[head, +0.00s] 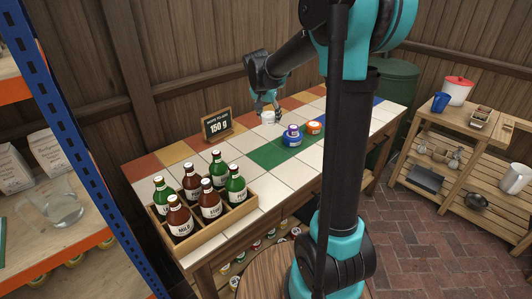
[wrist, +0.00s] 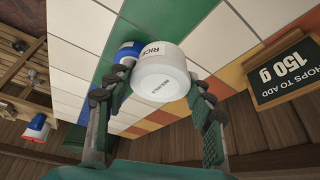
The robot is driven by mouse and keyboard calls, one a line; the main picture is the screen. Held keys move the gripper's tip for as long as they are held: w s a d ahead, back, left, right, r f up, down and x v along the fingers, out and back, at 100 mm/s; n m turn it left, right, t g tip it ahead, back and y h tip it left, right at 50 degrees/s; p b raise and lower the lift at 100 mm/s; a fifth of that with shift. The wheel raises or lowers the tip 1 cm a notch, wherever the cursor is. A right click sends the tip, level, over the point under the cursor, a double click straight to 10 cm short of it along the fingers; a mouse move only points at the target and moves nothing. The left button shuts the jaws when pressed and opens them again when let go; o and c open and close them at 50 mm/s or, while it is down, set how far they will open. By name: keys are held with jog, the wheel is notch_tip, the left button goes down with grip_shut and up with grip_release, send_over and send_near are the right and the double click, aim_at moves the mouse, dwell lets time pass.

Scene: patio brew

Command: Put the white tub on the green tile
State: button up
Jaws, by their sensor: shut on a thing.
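The white tub (wrist: 160,78), with a "RICE" label, is between the fingers of my gripper (wrist: 153,92) in the wrist view. The gripper is shut on it. In the head view the white tub (head: 267,117) shows small under my gripper (head: 268,107), over the back part of the tiled bench top. I cannot tell how far it is above the tiles. The green tile (head: 266,157) lies nearer the front, in front and left of a blue tub (head: 291,141). Green also shows behind the white tub in the wrist view (wrist: 178,22).
The blue tub has a purple piece on top; an orange tub (head: 314,128) stands to its right. A "150 g" sign (head: 217,125) stands at the back. A wooden crate (head: 237,215) of bottles fills the front left. White tiles around the green one are bare.

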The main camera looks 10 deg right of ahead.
aim_at(270, 154)
notch_tip(270, 154, down, 16)
jog(key=shift+r, duration=0.1)
dwell(0.4)
jog(key=o, duration=1)
jog(key=shift+o, duration=0.2)
jog(key=v, duration=1.1)
jog(key=s+d+f+n+y, duration=0.1)
jog(key=s+d+f+n, duration=0.1)
jog(key=s, duration=0.7)
jog(key=s+d+f+n, duration=0.2)
jog(key=s+f, duration=0.1)
jog(key=s, duration=0.6)
jog(key=s+d+f+n+y, duration=0.1)
jog(key=s+d+f+n, duration=0.1)
jog(key=s, duration=0.7)
jog(key=shift+s+d+f+n+y, duration=0.2)
jog(key=shift+d+n+y, duration=0.1)
jog(key=shift+n, duration=0.1)
jog(key=shift+r, duration=0.1)
